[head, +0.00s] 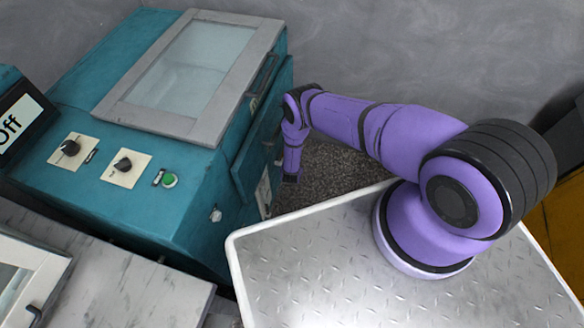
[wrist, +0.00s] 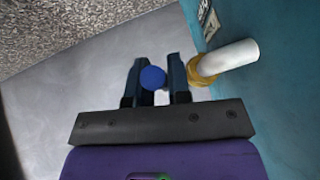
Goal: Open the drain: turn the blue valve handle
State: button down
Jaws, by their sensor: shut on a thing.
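The blue valve handle (wrist: 152,77) shows in the wrist view as a rounded blue end between the two dark fingers of my gripper (wrist: 156,75). My gripper is shut on it. A brass-coloured ring (wrist: 200,70) with a white pipe (wrist: 230,60) sits just right of the fingers, on the teal machine side. The rest of the valve is hidden by the fingers. In the head view, my gripper (head: 290,179) hangs low beside the right side of the teal machine (head: 205,190); the handle cannot be made out there.
The machine's top has a framed glass lid (head: 190,80), two black knobs and a green button (head: 169,180). A label plate (head: 263,190) is on its side near my gripper. Speckled floor (head: 335,175) lies open right of the gripper. A grey wall stands behind.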

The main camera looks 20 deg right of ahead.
jog(key=shift+f, duration=0.1)
dwell(0.4)
jog(key=c, duration=1.1)
grip_release()
jog(key=v, duration=1)
jog(key=shift+s+a, duration=0.15)
jog(key=shift+s, duration=0.25)
